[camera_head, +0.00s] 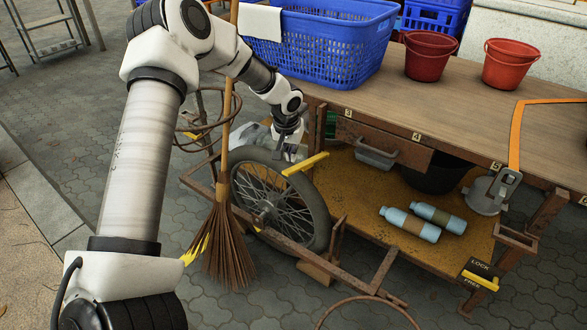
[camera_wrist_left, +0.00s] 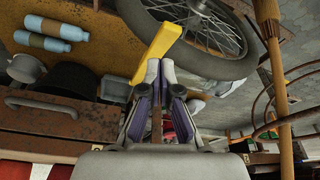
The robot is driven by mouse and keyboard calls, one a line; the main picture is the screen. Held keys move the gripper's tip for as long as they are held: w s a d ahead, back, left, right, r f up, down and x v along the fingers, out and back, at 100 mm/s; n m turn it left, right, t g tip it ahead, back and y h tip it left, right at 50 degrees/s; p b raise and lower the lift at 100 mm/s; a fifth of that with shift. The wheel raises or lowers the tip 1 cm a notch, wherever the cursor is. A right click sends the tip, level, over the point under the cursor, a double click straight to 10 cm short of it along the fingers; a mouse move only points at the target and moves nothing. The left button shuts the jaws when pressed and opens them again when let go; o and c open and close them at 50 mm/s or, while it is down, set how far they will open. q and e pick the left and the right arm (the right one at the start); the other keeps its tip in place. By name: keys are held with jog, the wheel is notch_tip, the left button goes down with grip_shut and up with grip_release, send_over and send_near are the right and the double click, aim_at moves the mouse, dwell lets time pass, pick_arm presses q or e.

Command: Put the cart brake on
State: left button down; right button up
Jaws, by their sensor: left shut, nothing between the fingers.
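A yellow lever (camera_head: 305,164) sticks out beside the top of the spoked cart wheel (camera_head: 280,200). In the left wrist view the yellow lever (camera_wrist_left: 160,45) lies just ahead of the fingertips, with the wheel (camera_wrist_left: 205,35) beyond it. My left gripper (camera_head: 290,154) points down beside the lever's left end. Its fingers (camera_wrist_left: 161,68) are together and hold nothing. I cannot tell whether they touch the lever. A dark LOCK/FREE plate (camera_head: 482,270) with a yellow bar is at the cart's lower right. My right gripper is not in view.
A broom (camera_head: 226,230) stands upright left of the wheel, close to my left arm. The wooden cart top (camera_head: 400,105) holds a blue basket (camera_head: 325,45) and red buckets (camera_head: 430,58). Two bottles (camera_head: 425,222) lie on the lower shelf. Rusty frame bars surround the wheel.

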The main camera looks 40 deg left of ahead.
aim_at(293, 169)
pick_arm(q)
jog(key=b+x, duration=0.4)
jog(key=x, duration=0.1)
jog(key=shift+f, duration=0.15)
